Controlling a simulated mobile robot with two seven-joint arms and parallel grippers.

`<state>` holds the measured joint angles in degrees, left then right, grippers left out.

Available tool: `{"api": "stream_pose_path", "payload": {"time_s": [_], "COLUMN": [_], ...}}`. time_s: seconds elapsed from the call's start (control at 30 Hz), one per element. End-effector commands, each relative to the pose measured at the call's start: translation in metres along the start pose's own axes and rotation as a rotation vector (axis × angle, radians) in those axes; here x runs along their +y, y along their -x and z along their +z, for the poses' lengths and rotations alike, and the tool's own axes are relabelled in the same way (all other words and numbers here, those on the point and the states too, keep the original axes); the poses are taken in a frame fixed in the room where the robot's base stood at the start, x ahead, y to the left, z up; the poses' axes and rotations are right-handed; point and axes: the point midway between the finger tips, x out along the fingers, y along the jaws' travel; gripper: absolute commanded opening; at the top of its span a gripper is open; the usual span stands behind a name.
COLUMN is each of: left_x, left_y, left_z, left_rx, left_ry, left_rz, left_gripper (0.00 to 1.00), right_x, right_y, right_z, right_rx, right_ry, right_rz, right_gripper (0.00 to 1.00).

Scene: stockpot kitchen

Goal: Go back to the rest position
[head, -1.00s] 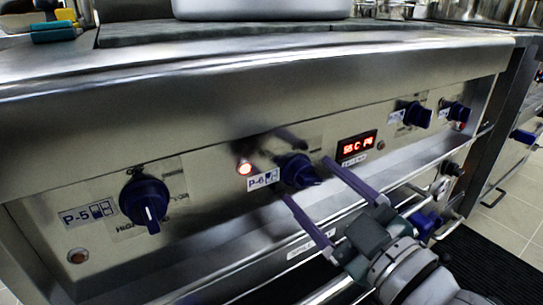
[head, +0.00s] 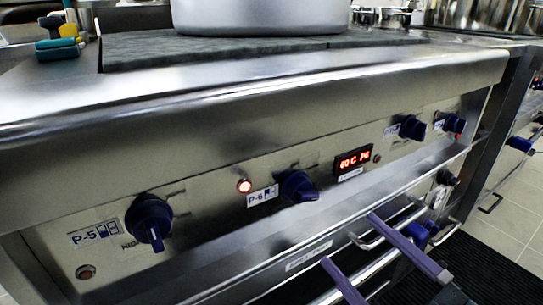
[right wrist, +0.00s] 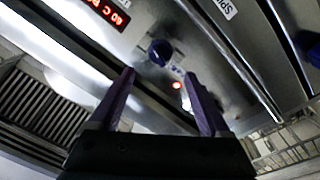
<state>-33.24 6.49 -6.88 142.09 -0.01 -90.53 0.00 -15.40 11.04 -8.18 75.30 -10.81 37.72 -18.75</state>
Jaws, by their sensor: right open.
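My right gripper (head: 348,240) is open, with its two purple fingers apart and nothing between them. It is low in front of the stove panel, below and to the right of the blue P-6 knob (head: 299,186) and clear of it. In the right wrist view the open fingers (right wrist: 159,74) point toward the panel, with a blue knob (right wrist: 159,52) beyond them and a gap between. My left gripper is not in view.
A large pot (head: 262,18) stands on the dark cooktop (head: 140,52). The P-5 knob (head: 148,222) is at the panel's left, with more blue knobs (head: 412,128) at the right. A metal rail (head: 395,232) runs below the panel, near my right gripper. Floor shows at right.

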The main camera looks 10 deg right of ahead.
Motion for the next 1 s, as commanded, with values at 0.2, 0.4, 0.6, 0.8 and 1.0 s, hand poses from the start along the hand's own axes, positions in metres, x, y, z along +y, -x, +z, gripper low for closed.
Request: {"api": "stream_pose_path", "payload": {"time_s": [0.2,0.4,0.6,0.8,1.0], "left_x": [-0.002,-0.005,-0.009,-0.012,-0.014], "left_y": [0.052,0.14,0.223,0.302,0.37], "left_z": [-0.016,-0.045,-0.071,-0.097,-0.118], "left_rx": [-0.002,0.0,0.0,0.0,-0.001], "left_ry": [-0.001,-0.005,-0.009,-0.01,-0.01], "left_rz": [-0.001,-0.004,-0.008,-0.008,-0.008], "left_gripper": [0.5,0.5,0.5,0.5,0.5], "right_x": [0.033,0.085,0.129,0.168,0.204], "right_y": [-0.009,-0.009,0.016,0.062,0.116], "right_z": [-0.035,-0.091,-0.156,-0.236,-0.322], "right_rx": [-0.123,-0.413,-0.718,-1.012,-1.27], "right_ry": [-0.051,-0.181,-0.33,-0.472,-0.576], "right_rz": [-0.015,-0.056,-0.11,-0.178,-0.25], "right_gripper": [0.8,0.8,0.8,0.8,0.8]}}
